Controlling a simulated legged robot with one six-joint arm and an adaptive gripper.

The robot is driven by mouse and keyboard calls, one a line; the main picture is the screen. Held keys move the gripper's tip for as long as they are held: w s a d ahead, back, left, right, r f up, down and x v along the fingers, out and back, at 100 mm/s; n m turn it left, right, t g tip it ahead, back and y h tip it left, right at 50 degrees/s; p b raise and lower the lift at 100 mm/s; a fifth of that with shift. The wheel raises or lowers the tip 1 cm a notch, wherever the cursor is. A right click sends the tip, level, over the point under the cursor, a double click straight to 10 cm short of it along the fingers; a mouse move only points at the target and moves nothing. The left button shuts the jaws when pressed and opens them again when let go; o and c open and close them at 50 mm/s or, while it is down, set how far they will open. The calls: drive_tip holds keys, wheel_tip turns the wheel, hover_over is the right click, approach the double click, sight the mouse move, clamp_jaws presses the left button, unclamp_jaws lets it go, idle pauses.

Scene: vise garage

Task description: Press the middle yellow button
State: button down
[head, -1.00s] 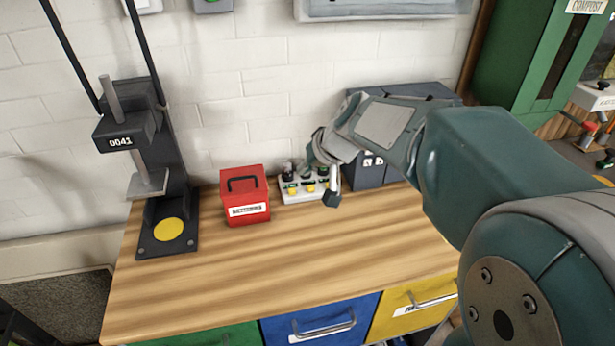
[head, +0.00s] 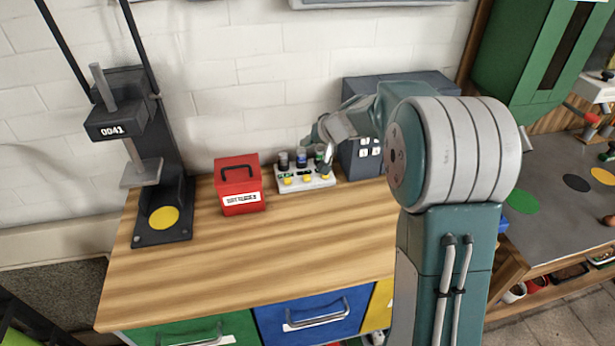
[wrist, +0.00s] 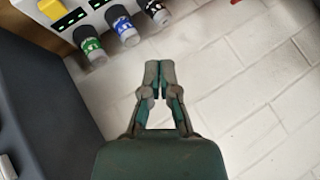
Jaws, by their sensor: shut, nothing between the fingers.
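A white button panel (head: 297,187) sits on the workbench against the wall, with a row of yellow buttons along its front. The middle yellow button (head: 308,178) is visible between the left one (head: 287,181) and the right one (head: 326,175). Capped vials with black, blue and green labels stand behind the buttons. My gripper (head: 325,169) is at the panel's right end, right of the middle button; contact cannot be told. In the wrist view, my gripper (wrist: 158,75) is shut and empty, with the panel (wrist: 20,10) at the top left, partly out of frame.
A red box (head: 238,186) stands left of the panel, and a dark grey box (head: 400,88) stands right of it, close to my arm. A press with a yellow disc (head: 163,218) is farther left. The front bench top is clear.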

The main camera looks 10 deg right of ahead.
drive_tip(key=shift+a, duration=0.1)
approach(303, 175)
drive_tip(key=shift+w+a+r+x, duration=0.1)
drive_tip(key=shift+r+x, duration=0.05)
drive_tip(key=shift+x, duration=0.95)
drive_tip(key=shift+w+a+r+x, duration=0.1)
drive_tip(key=shift+w+r+x, duration=0.05)
drive_tip(key=shift+x, duration=1)
drive_tip(key=shift+w+a+r+x, duration=0.1)
drive_tip(key=shift+r+x, duration=0.05)
drive_tip(key=shift+x, duration=0.95)
drive_tip(key=shift+f, duration=0.3)
drive_tip(key=shift+f, duration=0.5)
drive_tip(key=shift+r, duration=0.9)
